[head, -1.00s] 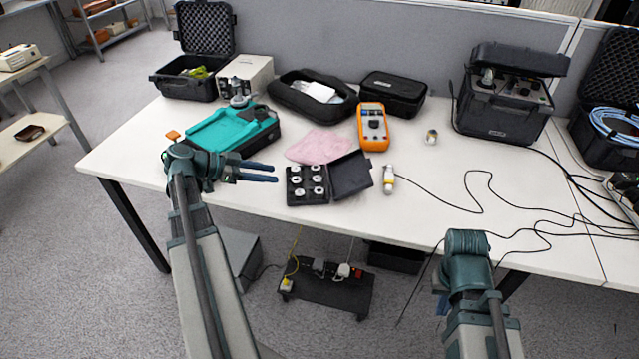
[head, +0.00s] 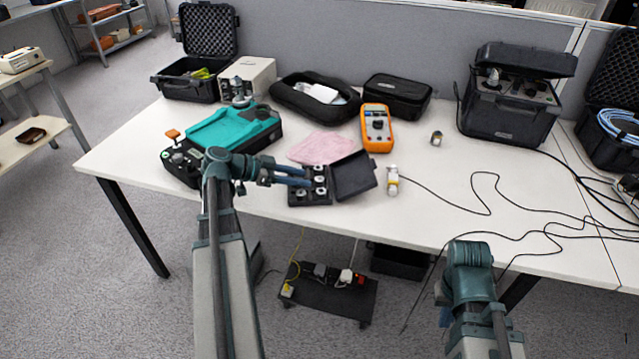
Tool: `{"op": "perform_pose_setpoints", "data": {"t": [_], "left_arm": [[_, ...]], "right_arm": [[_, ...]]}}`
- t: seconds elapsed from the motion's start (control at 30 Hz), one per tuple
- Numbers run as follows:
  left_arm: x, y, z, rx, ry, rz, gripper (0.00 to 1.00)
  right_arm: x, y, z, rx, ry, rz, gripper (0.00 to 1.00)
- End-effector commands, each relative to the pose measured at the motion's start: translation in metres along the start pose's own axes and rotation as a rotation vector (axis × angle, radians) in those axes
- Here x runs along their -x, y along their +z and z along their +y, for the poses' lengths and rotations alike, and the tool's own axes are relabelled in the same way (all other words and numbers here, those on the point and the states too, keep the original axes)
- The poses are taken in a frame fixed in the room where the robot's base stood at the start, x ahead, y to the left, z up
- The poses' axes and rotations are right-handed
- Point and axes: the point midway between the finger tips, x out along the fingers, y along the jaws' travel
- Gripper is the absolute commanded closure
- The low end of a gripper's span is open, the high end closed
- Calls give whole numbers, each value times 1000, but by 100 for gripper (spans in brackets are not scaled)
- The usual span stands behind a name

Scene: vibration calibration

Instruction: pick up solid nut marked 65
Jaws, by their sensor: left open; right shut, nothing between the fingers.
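Several small pale nuts sit in two columns in a small black case (head: 311,199) with its lid open to the right. One of them is a nut (head: 320,181) in the right column. The markings are too small to read, so I cannot tell which is 65. My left gripper (head: 306,177) is open, its fingers pointing right over the upper left part of the case and hiding some nuts there. I cannot tell whether it touches any nut. My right gripper (head: 441,293) is shut and empty, low in front of the table edge, mostly hidden behind its arm.
A pink cloth (head: 322,148) lies behind the case. A teal-topped device (head: 225,130) stands left, an orange multimeter (head: 376,128) right. A white cylindrical sensor (head: 392,181) with a black cable lies right of the lid. A small metal piece (head: 436,138) stands farther right.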

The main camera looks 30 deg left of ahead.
Motion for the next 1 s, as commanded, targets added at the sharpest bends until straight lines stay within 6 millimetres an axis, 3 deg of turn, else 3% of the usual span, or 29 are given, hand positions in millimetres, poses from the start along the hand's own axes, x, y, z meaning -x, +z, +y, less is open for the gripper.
{"op": "perform_pose_setpoints", "data": {"t": [0.33, 0.6, 0.83, 1.0], "left_arm": [[-46, -4, 2, -1, 3, 0, 56], [-49, -6, 1, 0, 0, 0, 56], [-49, -6, 2, 0, 0, 0, 98], [-49, -6, 2, 0, 0, 0, 100]], "right_arm": [[-16, -1, -2, 0, 0, 0, 100], [-16, -1, -2, 0, 0, 0, 100], [-16, -1, -2, 0, 0, 0, 100], [-16, -1, -2, 0, 0, 0, 100]]}}
